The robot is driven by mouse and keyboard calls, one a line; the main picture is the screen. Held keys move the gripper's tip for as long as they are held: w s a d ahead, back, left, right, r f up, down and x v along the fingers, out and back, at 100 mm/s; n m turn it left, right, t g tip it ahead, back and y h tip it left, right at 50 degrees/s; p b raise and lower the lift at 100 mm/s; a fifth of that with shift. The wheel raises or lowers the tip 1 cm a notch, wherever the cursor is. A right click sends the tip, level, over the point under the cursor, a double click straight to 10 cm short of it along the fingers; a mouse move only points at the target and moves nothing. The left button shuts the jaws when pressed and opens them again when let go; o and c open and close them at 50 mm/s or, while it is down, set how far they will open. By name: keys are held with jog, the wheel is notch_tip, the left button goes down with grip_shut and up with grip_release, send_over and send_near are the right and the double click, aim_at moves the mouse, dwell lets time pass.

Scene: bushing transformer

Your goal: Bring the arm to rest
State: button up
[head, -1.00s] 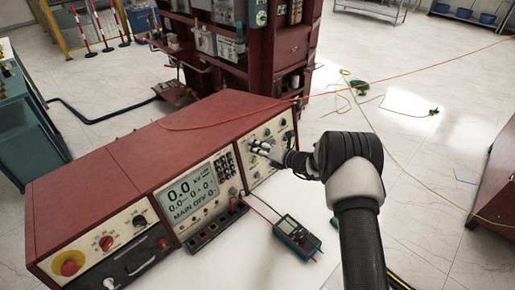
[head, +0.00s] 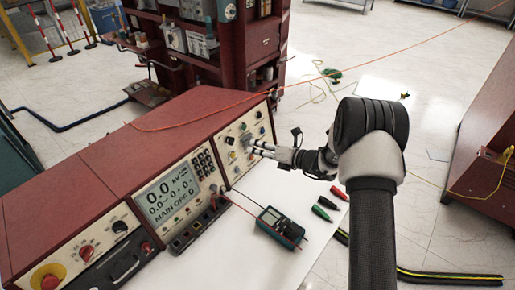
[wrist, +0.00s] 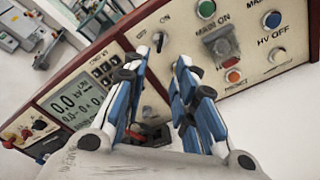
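My gripper (head: 258,150) reaches left toward the right-hand panel of a red control console (head: 180,112). In the wrist view its two blue-and-black fingers (wrist: 163,62) stand apart with an empty gap between them, so it is open. I see no contact in the wrist view; in the head view the fingers overlap the panel, so the exact gap is unclear. My arm comes up from the lower right, bent at a dark joint.
A multimeter (head: 280,227) with leads lies on the white tabletop (head: 240,262). Red, black and green connectors (head: 326,202) lie to its right. A red cabinet (head: 478,140) stands at the right. An orange cable (head: 330,65) crosses above the floor behind the console.

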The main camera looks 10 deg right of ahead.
jog(key=shift+r, duration=0.1)
jog(key=s+a+r+n+g+h, duration=0.1)
jog(key=s+a+r+n+g, duration=0.3)
jog(key=s+r+n, duration=0.45)
jog(key=s+a+r+n+g, duration=0.3)
jog(key=s+r+n, duration=0.5)
jog(key=s+n, duration=0.15)
jog(key=s+d+r+n+h, duration=0.1)
jog(key=s+d+n+h, duration=0.2)
jog(key=s+n, duration=0.3)
jog(key=s+d+r+n+t+h, duration=0.1)
jog(key=s+d+n+h, duration=0.2)
jog(key=s+d+n, duration=0.3)
jog(key=s+d+r+n+h, duration=0.2)
jog(key=s+d+n+h, duration=0.2)
jog(key=s, duration=0.8)
jog(key=shift+s+d+n+t, duration=0.2)
jog(key=shift+s+n+t, duration=0.15)
jog(key=shift+n, duration=0.55)
